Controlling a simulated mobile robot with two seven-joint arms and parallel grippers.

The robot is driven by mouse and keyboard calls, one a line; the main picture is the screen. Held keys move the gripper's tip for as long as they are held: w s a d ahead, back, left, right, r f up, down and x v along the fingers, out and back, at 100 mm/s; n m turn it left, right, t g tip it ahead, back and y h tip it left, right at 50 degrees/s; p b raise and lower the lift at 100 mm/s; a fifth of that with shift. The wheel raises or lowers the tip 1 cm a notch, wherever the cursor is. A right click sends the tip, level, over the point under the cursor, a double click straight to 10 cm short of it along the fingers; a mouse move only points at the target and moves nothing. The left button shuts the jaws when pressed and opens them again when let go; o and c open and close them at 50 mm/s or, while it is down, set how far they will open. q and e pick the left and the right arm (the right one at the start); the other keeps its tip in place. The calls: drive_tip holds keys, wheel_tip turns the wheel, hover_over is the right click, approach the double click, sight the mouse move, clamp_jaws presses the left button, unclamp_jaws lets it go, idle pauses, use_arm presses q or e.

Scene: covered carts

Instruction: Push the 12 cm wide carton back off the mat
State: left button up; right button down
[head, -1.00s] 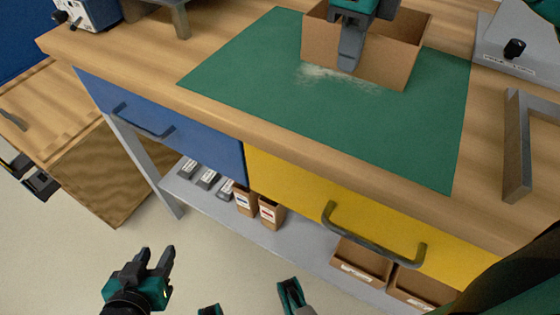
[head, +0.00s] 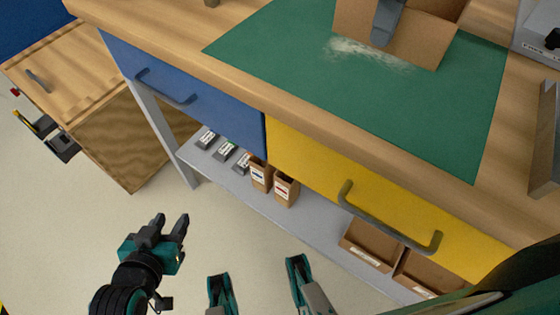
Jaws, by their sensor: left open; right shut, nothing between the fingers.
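The carton (head: 425,42) is an open brown cardboard box at the top of the head view. It stands on the green mat (head: 350,105), near its far part, and its top is cut off by the picture edge. My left gripper (head: 172,224) is open and empty, low in front of the bench and away from the carton.
Pale powder (head: 368,52) lies on the mat just before the carton. The wooden bench has a blue drawer (head: 190,88) and a yellow drawer (head: 380,185) with protruding handles. Small boxes (head: 285,188) stand on the shelf below.

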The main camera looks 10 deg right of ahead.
idle(0.5)
drive_tip(key=shift+s+a, duration=1.35)
drive_tip(key=shift+a, duration=0.05)
wheel_tip(320, 180, up, 8)
drive_tip(key=p, duration=0.5)
drive_tip(key=shift+p, duration=0.4)
